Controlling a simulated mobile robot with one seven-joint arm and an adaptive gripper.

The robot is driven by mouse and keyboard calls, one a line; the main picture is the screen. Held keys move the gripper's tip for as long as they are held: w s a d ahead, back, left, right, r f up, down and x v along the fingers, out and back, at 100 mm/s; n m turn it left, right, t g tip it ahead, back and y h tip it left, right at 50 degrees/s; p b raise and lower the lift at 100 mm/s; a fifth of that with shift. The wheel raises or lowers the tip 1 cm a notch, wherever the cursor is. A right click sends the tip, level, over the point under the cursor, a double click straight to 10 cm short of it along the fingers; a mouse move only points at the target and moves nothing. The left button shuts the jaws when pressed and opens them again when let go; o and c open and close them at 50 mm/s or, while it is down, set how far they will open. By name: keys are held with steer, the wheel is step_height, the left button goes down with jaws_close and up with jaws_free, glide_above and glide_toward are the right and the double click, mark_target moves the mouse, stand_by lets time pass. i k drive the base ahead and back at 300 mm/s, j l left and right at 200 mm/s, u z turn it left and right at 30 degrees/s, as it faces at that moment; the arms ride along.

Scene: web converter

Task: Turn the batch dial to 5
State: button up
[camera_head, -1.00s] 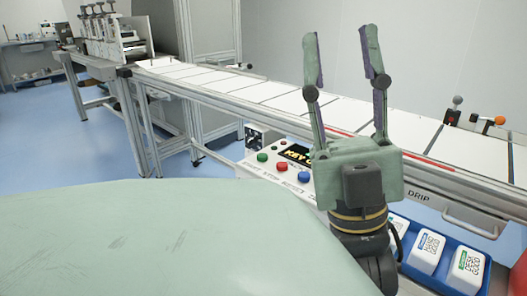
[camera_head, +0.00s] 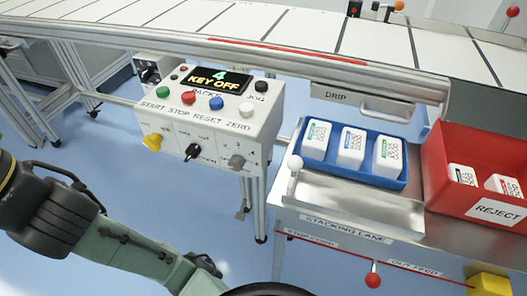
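The white control panel (camera_head: 222,125) stands at upper left of centre. Its display (camera_head: 217,79) reads "4" above "KEY OFF". Along the lower front sit a yellow knob (camera_head: 153,142), a black knob (camera_head: 192,152) and a grey knob (camera_head: 236,161). Their small labels are too blurred to read, so I cannot tell which is the batch dial. Another black dial (camera_head: 149,75) is on a small box left of the panel. My arm crosses the lower left, apart from the panel in the picture. My gripper's fingers do not show.
Several buttons, including the red button (camera_head: 189,98), line the panel top. Right of it are a blue tray (camera_head: 350,174) of white packs and a red REJECT bin (camera_head: 470,145). The conveyor (camera_head: 300,32) runs behind. A red trip cord (camera_head: 330,245) spans the front.

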mark_target(236, 164)
steer(key=u, duration=0.3)
steer(key=k+j+u, duration=0.3)
steer(key=k+j, duration=0.35)
steer(key=k, duration=0.1)
